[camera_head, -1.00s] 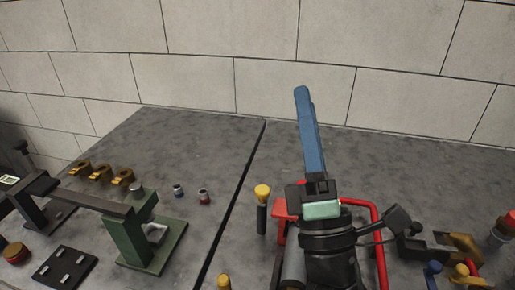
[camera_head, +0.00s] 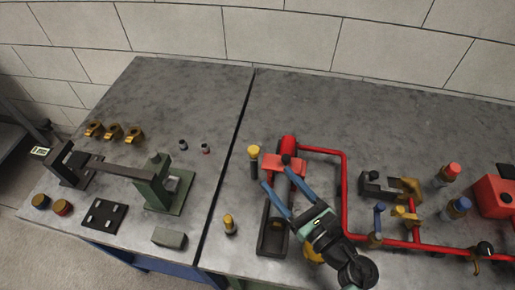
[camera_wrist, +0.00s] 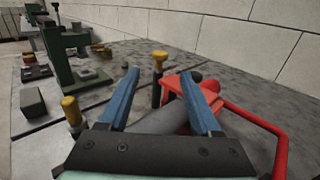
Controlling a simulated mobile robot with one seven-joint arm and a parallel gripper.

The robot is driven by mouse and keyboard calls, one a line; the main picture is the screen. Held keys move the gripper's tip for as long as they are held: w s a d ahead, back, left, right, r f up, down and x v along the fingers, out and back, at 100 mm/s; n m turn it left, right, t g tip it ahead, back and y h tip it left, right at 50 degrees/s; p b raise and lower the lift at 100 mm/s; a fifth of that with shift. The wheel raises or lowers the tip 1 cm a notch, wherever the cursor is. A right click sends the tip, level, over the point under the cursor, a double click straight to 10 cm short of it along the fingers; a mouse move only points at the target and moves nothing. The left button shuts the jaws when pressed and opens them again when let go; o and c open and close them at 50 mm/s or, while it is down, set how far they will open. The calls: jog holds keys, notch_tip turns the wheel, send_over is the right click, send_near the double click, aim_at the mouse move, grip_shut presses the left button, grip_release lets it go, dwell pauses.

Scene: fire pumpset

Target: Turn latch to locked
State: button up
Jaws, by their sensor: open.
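My gripper (camera_head: 276,175) is open, with its two blue fingers reaching toward a red block (camera_head: 277,164) on the pump set. The block has a dark round knob and sits at the end of a red cylinder. It may be the latch, but I cannot tell for sure. In the wrist view the red block (camera_wrist: 172,82) shows beyond the fingers, partly covered by the right one. My gripper (camera_wrist: 158,72) holds nothing there. I cannot tell whether a finger touches the block. A grey cylinder (camera_wrist: 165,120) lies between the fingers.
A yellow-topped post (camera_head: 254,160) stands just left of the red block. A shorter one (camera_head: 229,224) stands nearer. A red pipe (camera_head: 344,190) runs right of my gripper. A green stand (camera_head: 163,192) is on the left table. The grey table behind is clear.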

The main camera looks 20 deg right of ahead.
aim_at(257, 154)
jog(key=w, duration=0.3)
jog(key=w+a, duration=0.1)
jog(key=w, duration=0.2)
jog(key=w+p, duration=0.1)
jog(key=w, duration=0.2)
jog(key=shift+w+a, duration=0.2)
jog(key=shift+a, duration=0.2)
grip_shut()
